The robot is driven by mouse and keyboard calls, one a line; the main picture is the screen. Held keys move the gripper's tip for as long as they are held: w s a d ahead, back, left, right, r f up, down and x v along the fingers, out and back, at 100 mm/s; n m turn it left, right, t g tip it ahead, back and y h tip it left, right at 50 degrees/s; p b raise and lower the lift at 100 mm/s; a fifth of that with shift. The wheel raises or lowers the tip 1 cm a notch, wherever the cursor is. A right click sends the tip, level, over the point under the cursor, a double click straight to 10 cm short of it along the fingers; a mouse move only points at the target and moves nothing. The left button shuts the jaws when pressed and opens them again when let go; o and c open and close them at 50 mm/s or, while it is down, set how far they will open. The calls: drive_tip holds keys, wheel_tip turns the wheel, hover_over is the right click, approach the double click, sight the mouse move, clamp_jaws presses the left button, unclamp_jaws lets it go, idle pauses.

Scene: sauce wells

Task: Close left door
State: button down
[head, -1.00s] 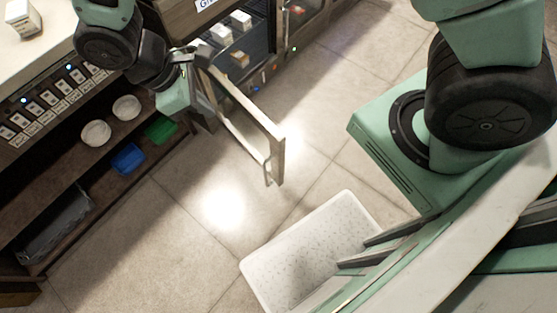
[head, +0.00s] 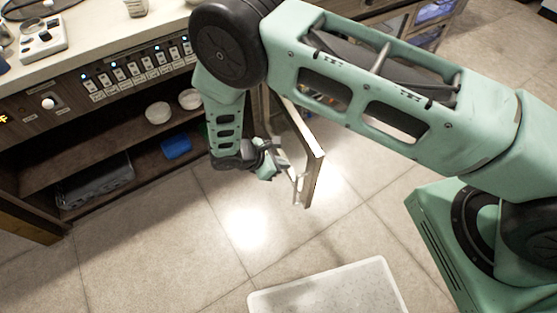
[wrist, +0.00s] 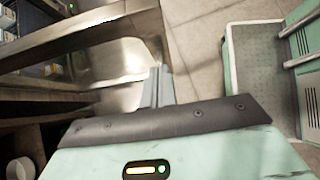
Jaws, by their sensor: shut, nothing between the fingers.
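The left door (head: 313,172) is a pale-framed door with a clear or shiny panel. It stands open, sticking out from the cabinet front over the floor. My gripper (head: 289,172) is shut and empty, low on the left side of the door near its free end. In the wrist view the fingers (wrist: 155,88) are together, and the door's frame (wrist: 75,40) crosses the upper left. I cannot tell whether the fingers touch the door.
Open shelves at left hold white bowls (head: 158,112), a blue container (head: 176,146) and a grey crate (head: 95,187). Tiled floor between is clear.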

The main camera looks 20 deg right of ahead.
sight(312, 163)
drive_tip(key=shift+w+d+f+p, duration=0.25)
drive_tip(key=shift+d+f, duration=0.35)
drive_tip(key=shift+d, duration=0.65)
drive_tip(key=shift+w+d+f+p, duration=0.15)
drive_tip(key=shift+d+f, duration=0.5)
drive_tip(key=shift+d, duration=0.65)
drive_tip(key=shift+w+d+f+p, duration=0.25)
drive_tip(key=shift+d+f, duration=0.35)
drive_tip(key=shift+d, duration=0.65)
drive_tip(key=shift+s, duration=0.1)
